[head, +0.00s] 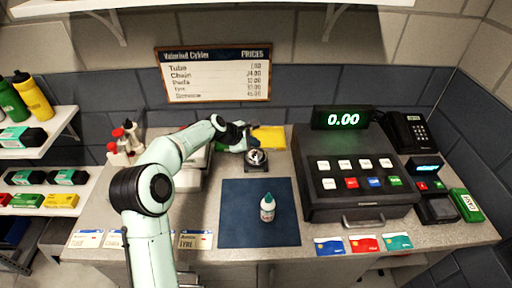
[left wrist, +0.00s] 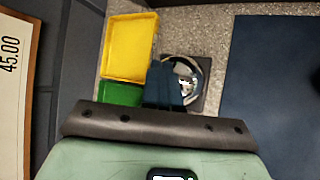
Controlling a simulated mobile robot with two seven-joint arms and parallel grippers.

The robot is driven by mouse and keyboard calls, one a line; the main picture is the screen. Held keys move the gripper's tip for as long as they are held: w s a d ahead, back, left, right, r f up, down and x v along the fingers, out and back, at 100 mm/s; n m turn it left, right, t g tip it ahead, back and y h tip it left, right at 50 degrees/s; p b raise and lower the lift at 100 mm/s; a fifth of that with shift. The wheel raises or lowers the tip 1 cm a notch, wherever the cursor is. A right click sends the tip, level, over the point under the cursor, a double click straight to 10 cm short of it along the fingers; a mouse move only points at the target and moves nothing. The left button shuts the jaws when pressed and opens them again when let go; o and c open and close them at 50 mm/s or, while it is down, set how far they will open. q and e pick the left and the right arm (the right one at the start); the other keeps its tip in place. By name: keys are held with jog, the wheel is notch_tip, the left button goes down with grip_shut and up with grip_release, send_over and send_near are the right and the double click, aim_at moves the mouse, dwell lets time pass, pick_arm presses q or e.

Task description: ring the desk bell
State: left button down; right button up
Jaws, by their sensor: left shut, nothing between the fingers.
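The desk bell (head: 257,159) is a small shiny dome on a dark square base, on the counter behind the blue mat. My left gripper (head: 250,142) is shut and empty, with its fingertips above or just at the back of the bell. In the left wrist view the bell (left wrist: 185,77) shows right beside my shut fingers (left wrist: 164,84), which cover part of it. I cannot tell whether the fingers touch the dome. My right gripper is not in view.
A blue mat (head: 240,220) with a small white bottle (head: 267,208) lies in front of the bell. A yellow tray (head: 270,139) is behind it. A cash register (head: 350,190) stands to the right. Cards (head: 329,246) lie along the front edge.

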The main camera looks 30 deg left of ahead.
pick_arm(q)
jog(key=shift+w+r+p, duration=0.1)
jog(key=shift+r+p, duration=0.25)
jog(key=shift+r, duration=0.5)
jog(key=shift+f, duration=0.1)
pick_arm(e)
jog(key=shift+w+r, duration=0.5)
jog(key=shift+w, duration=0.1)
pick_arm(q)
jog(key=shift+r, duration=0.55)
jog(key=shift+r+p, duration=0.55)
jog(key=shift+r, duration=0.4)
jog(key=shift+w+r, duration=0.15)
jog(key=shift+r, duration=0.45)
jog(key=shift+s+r, duration=0.25)
jog(key=shift+r, duration=0.7)
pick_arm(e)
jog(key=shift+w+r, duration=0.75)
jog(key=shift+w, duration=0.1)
